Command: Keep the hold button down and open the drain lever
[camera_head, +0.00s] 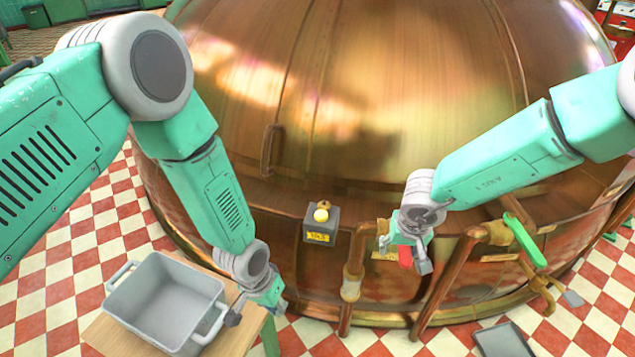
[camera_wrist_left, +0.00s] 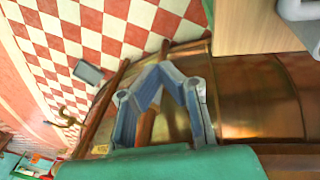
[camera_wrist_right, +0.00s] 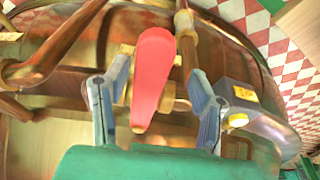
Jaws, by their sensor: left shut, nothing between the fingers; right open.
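The hold button (camera_head: 321,215) is a pale yellow knob on a grey box (camera_head: 335,224) with a yellow label, in front of the copper kettle. It also shows in the right wrist view (camera_wrist_right: 238,121); nothing touches it. A red lever handle (camera_head: 405,257) hangs on the pipework to its right. My right gripper (camera_head: 404,254) is open, and in the right wrist view the red handle (camera_wrist_right: 154,70) lies between its spread fingers. A green lever handle (camera_head: 525,241) sits further right; I cannot tell which is the drain lever. My left gripper (camera_head: 273,301) is shut and empty, below left of the button.
A grey tub (camera_head: 128,312) stands on a wooden table (camera_head: 105,338) beside my left gripper. Copper pipes (camera_head: 440,292) run below and right of the red handle. The large copper kettle (camera_head: 390,110) fills the back. A grey tray (camera_head: 500,342) lies on the checkered floor.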

